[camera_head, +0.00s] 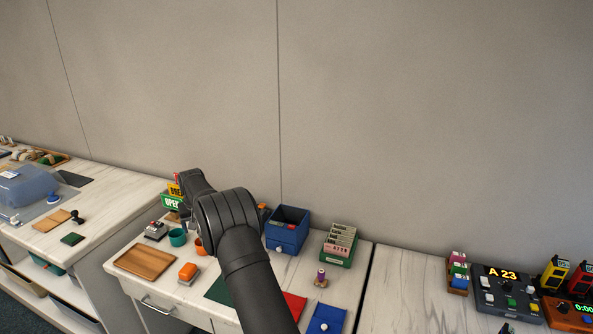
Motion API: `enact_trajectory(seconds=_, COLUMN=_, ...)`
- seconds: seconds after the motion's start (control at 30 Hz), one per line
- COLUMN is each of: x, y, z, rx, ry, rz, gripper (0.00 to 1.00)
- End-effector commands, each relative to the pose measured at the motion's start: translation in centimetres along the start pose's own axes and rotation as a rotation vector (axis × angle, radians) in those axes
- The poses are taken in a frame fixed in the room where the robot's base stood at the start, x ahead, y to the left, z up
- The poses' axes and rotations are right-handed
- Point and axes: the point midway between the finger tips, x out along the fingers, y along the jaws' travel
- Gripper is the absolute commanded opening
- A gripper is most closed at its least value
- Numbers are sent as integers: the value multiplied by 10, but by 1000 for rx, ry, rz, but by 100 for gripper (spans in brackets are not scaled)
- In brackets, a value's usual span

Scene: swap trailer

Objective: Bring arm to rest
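My dark grey arm rises from the bottom middle and bends left over the white marble-patterned table (336,285). Its end (196,181) points away from the camera, near the OPEN sign (172,203) at the table's back. The gripper's fingers are hidden behind the arm, so I cannot see whether it is open or shut, or whether it holds anything.
Under and beside the arm are a wooden tray (145,262), an orange block (188,273), a teal cup (178,237), a blue drawer box (287,230) and a green card rack (339,245). A control panel (508,291) stands at right. The wall behind is bare.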

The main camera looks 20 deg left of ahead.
Motion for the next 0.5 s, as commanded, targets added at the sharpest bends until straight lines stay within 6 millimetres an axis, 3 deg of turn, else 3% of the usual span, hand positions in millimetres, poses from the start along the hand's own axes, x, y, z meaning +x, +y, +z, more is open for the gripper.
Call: enact_trajectory(seconds=0.5, x=87, y=0, z=1, rx=0, ry=-1, rz=0, gripper=77)
